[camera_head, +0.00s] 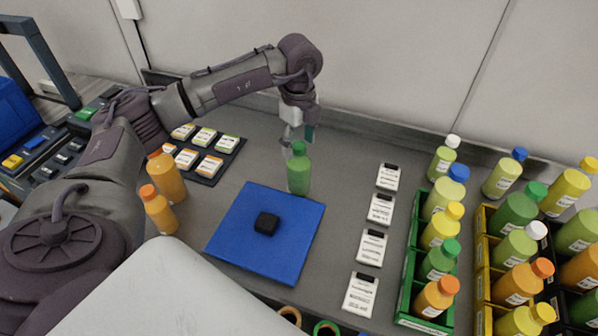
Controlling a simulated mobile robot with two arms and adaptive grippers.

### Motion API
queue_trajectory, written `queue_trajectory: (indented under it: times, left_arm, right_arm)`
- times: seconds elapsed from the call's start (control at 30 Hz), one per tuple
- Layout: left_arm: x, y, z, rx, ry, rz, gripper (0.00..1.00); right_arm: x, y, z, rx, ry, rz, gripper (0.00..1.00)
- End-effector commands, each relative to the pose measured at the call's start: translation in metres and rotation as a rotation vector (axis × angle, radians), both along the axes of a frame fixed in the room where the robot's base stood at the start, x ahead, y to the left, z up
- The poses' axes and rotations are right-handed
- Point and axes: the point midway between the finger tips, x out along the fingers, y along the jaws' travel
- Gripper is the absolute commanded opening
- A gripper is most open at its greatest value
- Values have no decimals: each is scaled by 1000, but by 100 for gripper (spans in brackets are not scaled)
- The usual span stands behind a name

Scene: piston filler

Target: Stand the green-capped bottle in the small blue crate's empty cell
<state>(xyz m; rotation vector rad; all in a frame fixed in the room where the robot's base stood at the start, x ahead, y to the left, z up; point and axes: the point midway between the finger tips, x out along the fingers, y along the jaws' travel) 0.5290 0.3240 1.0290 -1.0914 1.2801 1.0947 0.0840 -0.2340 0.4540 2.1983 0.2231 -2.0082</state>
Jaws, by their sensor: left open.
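A green bottle with a green cap (299,174) stands upright on the grey worktop, at the back edge of a blue mat. My left gripper (297,137) is open, just above and behind this bottle's cap; I cannot tell whether it touches the bottle. No small blue crate with cells is clearly in view. A narrow green crate (406,283) at right holds a row of bottles with differently coloured caps, one of them green-capped (438,260). My right gripper is not in view.
The blue mat (250,257) carries a small black block (267,223). Two orange bottles (166,176) (158,210) stand at left. A dark tray (233,158) holds labelled boxes. Several white labelled packs (371,248) line the worktop beside the green crate. A yellow crate (482,254) of bottles stands far right.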

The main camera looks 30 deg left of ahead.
Motion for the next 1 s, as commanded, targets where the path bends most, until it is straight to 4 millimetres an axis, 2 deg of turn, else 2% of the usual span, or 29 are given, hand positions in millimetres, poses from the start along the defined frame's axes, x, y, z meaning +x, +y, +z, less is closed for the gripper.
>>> queue_trajectory:
  times: [0.13,0.37,0.47,0.77,1.0]
  left_arm:
    - [0,0,-14,0,0,1,64]
    - [0,0,-17,0,-2,0,64]
    - [0,0,-17,-1,-2,0,51]
    - [0,0,-17,-1,-2,0,1]
    - [1,0,-16,-2,-4,0,0]
  right_arm:
    - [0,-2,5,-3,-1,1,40]
    - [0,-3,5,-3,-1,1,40]
    - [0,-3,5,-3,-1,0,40]
    - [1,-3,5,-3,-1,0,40]
    - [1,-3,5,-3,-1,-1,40]
